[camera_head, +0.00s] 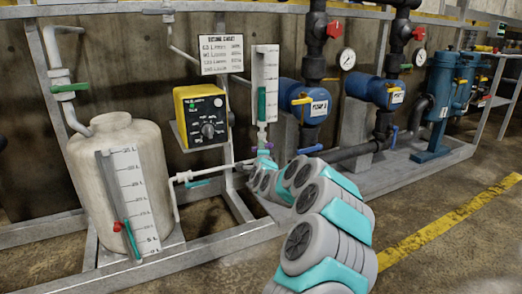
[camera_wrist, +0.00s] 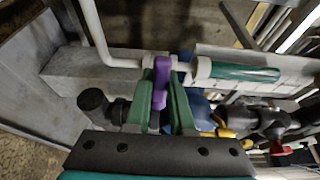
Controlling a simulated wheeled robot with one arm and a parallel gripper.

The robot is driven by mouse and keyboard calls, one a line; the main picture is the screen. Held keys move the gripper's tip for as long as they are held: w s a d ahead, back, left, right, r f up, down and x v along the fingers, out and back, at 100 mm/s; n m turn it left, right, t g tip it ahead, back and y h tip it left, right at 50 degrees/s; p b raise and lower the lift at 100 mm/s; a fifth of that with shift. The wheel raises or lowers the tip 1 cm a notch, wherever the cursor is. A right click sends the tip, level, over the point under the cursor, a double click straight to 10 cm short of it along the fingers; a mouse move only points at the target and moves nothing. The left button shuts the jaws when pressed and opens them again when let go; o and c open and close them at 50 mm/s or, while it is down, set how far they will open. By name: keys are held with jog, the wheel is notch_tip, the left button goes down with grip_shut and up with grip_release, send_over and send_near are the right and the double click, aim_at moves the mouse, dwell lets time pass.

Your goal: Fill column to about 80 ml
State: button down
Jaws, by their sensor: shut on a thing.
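The column (camera_head: 258,68) is a clear upright tube on a white scale board in the head view. My gripper (camera_head: 263,157) is at the pipe just below the column. In the wrist view my gripper (camera_wrist: 160,98) has its green fingers closed on a purple valve handle (camera_wrist: 162,76). The handle's far end and the valve body are partly hidden.
A large cream tank (camera_head: 85,160) with a level scale stands at left. A yellow control box (camera_head: 202,115) and a chart sign (camera_head: 221,55) are beside the column. Blue pumps (camera_head: 308,102) and pipes stand right of it. Open floor lies in front, with a yellow line (camera_head: 445,222).

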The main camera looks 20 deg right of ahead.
jog(key=shift+d, duration=0.1)
jog(key=c, duration=0.8)
grip_release()
jog(key=shift+p+v, duration=0.35)
jog(key=shift+v, duration=3.55)
